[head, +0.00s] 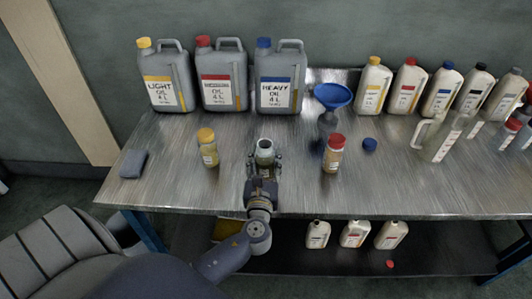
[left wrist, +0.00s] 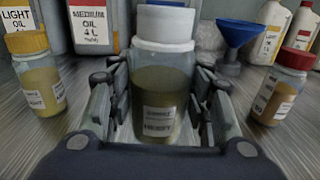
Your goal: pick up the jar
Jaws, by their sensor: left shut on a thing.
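The jar (head: 265,147) is clear, with a pale top and murky yellow-brown contents. It stands upright near the front middle of the metal table. In the left wrist view the jar (left wrist: 157,92) is between the fingers, with a label that seems to read HEAVY. My left gripper (head: 263,165) is shut on its sides; it also shows in the left wrist view (left wrist: 160,108). I cannot tell whether the jar's base touches the table. A yellow-lidded jar (head: 208,148) stands to the left, a red-lidded jar (head: 333,153) to the right. My right gripper is out of view.
A blue cap (head: 369,144) lies right of the red-lidded jar. A blue funnel (head: 332,96) stands behind. Large oil cans (head: 221,80) and several bottles (head: 408,88) line the back. A clear pitcher (head: 440,140) stands right, a grey cloth or sponge (head: 133,164) left.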

